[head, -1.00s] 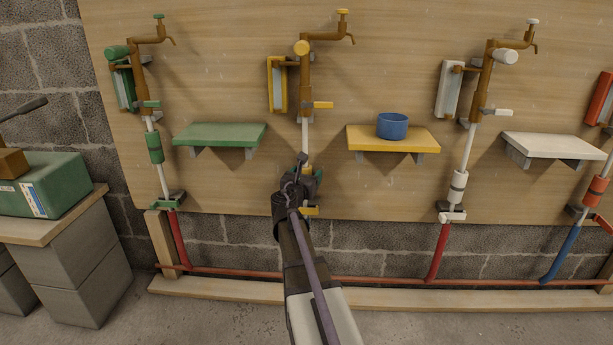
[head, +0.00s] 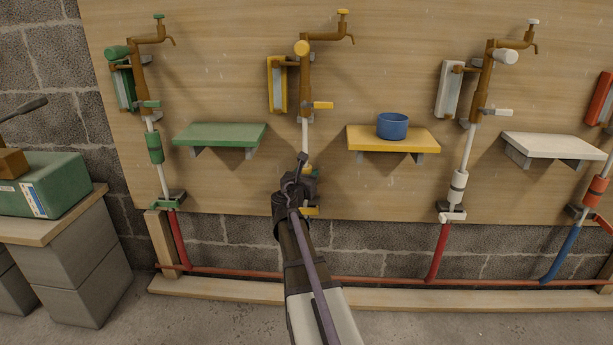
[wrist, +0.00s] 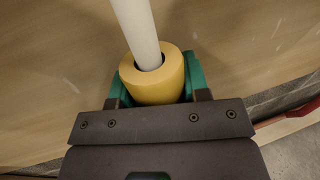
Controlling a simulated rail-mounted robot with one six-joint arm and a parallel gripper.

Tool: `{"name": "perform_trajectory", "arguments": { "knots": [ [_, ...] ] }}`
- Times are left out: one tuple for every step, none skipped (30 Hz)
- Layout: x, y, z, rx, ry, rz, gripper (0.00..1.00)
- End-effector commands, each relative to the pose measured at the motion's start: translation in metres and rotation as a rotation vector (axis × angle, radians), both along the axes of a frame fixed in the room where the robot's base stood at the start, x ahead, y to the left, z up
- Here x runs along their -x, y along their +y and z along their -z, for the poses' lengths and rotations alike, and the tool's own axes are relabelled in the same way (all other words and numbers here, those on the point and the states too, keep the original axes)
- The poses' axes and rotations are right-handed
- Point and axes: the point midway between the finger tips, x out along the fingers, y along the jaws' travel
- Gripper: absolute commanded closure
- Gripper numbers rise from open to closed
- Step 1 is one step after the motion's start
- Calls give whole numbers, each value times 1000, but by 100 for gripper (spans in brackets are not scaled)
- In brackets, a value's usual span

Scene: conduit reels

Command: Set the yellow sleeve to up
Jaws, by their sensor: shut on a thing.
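The yellow sleeve (wrist: 155,86) sits around the white pipe (wrist: 137,25) in the wrist view. The teal fingers of my gripper (wrist: 158,78) stand on both sides of the sleeve and are shut on it. In the head view my gripper (head: 302,182) is at the lower part of the yellow station's white pipe (head: 305,138), and my own arm hides most of the sleeve there. A yellow lever (head: 322,105) sticks out to the right at the top of this pipe, and a yellow bracket (head: 312,211) shows below my gripper.
A yellow shelf (head: 375,146) with a blue bowl (head: 392,126) is right of the pipe. A green shelf (head: 222,134) is to its left. Green (head: 155,147) and white (head: 458,187) sleeves sit on neighbouring pipes.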

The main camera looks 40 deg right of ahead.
Motion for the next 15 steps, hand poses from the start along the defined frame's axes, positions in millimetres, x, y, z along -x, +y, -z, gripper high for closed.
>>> {"name": "perform_trajectory", "arguments": {
  "knots": [
    [0, 0, -2, 0, 0, 1, 100],
    [1, 0, -4, 0, 0, 1, 100],
    [0, 0, -8, 0, 0, 1, 100],
    [0, 0, -13, 0, 0, 1, 100],
    [0, 0, -18, 1, 0, 1, 100],
    [0, 0, -27, 1, 0, 2, 100],
    [0, 0, -35, 1, 0, 2, 100],
    [0, 0, -43, 0, -1, 2, 100],
    [0, 0, -54, 1, -2, 2, 100],
    [0, 0, -63, 1, -2, 3, 100],
    [0, 0, -72, 1, -2, 3, 100],
    [0, 0, -83, 1, -2, 3, 100],
    [0, 0, -90, 1, -2, 3, 100],
    [0, 0, -96, 1, -2, 3, 100],
    [0, 0, -103, 1, -2, 3, 100]
  ]
}}
